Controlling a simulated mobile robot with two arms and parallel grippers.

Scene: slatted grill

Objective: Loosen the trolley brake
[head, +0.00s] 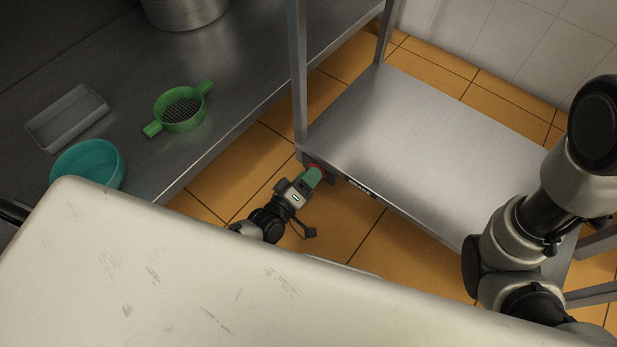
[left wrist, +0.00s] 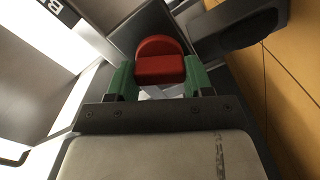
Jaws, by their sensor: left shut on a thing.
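The steel trolley (head: 420,125) stands on the tiled floor, with a dark "BRAKE" label (head: 360,187) on its front edge. The red brake part (left wrist: 160,62) is at the trolley's near left corner; only a little red shows in the head view (head: 318,167). My left gripper (head: 312,177) is at that corner. In the left wrist view its green fingers stand on both sides of the red part, shut on it. The fingers hide part of its sides. My right arm is at the right of the head view, its gripper out of sight.
A steel counter (head: 235,75) on the left holds a green sieve (head: 181,108), a teal bowl (head: 88,162), a clear tray (head: 67,116) and a steel pot (head: 184,8). Trolley posts rise near my left gripper. Orange floor (head: 225,185) lies open between counter and trolley.

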